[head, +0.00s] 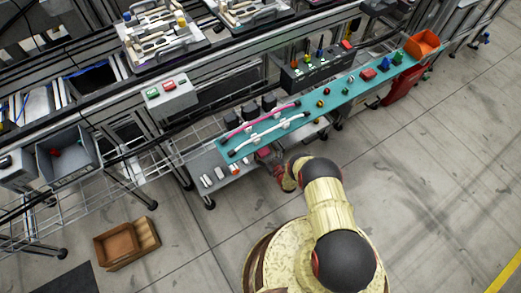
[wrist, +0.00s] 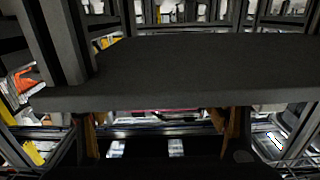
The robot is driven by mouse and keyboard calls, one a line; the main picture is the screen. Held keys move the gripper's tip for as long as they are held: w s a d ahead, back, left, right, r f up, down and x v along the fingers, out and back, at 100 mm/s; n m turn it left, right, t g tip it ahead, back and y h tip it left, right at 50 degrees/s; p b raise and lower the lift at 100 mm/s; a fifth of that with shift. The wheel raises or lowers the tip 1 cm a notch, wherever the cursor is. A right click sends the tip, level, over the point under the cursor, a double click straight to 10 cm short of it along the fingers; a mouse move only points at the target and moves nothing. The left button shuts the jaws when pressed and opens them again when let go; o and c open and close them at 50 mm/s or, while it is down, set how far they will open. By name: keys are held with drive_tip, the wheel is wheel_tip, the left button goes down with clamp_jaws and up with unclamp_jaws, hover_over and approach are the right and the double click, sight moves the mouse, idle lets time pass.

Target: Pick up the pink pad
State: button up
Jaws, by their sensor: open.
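I cannot make out a pink pad for certain in either view. A long pink tube (head: 262,118) lies beside a white one (head: 268,133) on the left part of the teal bench top. A small red block (head: 368,74) sits farther right on the same top. My gripper (wrist: 162,132) is open, with its brown fingers wide apart and nothing visible between them. Behind them a thin pink strip (wrist: 165,110) shows, partly hidden by my dark gripper body. In the head view my arm reaches the bench's near edge, and my fingertips cannot be told clearly.
The teal bench (head: 325,116) carries several small coloured parts. An orange bin (head: 421,44) stands at its far right end. A lower shelf (head: 219,187) with white parts lies under the left end. A brown box (head: 127,244) is on the floor at left. The right floor is mostly clear.

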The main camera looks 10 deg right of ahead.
drive_tip(key=shift+w+a+f, duration=0.1)
drive_tip(key=shift+w+a, duration=0.05)
drive_tip(key=shift+w, duration=0.3)
drive_tip(key=shift+c, duration=0.8)
drive_tip(key=c, duration=0.7)
drive_tip(key=shift+c, duration=0.4)
